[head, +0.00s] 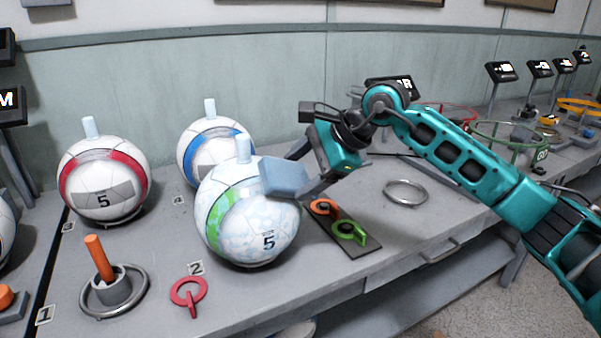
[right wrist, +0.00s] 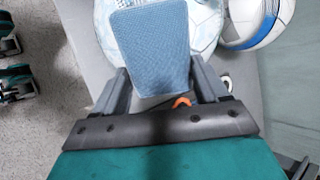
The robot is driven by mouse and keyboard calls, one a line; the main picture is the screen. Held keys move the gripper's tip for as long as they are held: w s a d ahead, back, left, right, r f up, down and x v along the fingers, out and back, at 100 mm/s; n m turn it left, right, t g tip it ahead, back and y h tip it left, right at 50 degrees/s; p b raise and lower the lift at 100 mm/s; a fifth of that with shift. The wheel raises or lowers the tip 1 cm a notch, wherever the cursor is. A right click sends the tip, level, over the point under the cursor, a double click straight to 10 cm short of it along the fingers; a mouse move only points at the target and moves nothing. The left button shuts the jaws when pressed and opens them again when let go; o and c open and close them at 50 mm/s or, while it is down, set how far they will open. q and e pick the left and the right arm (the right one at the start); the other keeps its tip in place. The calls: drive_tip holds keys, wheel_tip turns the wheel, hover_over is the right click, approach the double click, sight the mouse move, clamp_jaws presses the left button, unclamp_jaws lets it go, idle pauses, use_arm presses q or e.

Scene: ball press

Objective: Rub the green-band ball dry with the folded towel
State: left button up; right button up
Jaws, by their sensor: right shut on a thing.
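The green-band ball (head: 247,212) stands on the bench in the head view, with pale blue-white wet-looking patches on its surface and a light blue peg on top. My right gripper (head: 300,180) is shut on the folded blue towel (head: 284,177). The towel lies against the upper right side of the ball, or just in front of it; exact contact is hard to tell. In the right wrist view the towel (right wrist: 152,45) sits between the fingers and covers part of the ball (right wrist: 205,22). My left gripper is not in view.
A red-band ball (head: 104,180) and a blue-band ball (head: 212,150) stand behind and to the left. An orange and a green clip lie on a dark plate (head: 345,241) right of the ball. A red clip (head: 188,294), an orange peg in a holder (head: 111,286) and a metal ring (head: 405,192) are on the bench.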

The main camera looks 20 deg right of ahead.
drive_tip(key=shift+w+d, duration=0.55)
drive_tip(key=shift+d, duration=0.05)
drive_tip(key=shift+s+a, duration=1.05)
drive_tip(key=shift+a, duration=0.05)
drive_tip(key=shift+v, duration=1.3)
drive_tip(key=p+v, duration=0.1)
drive_tip(key=v, duration=0.2)
drive_tip(key=shift+s+r, duration=0.1)
drive_tip(key=shift+r, duration=0.05)
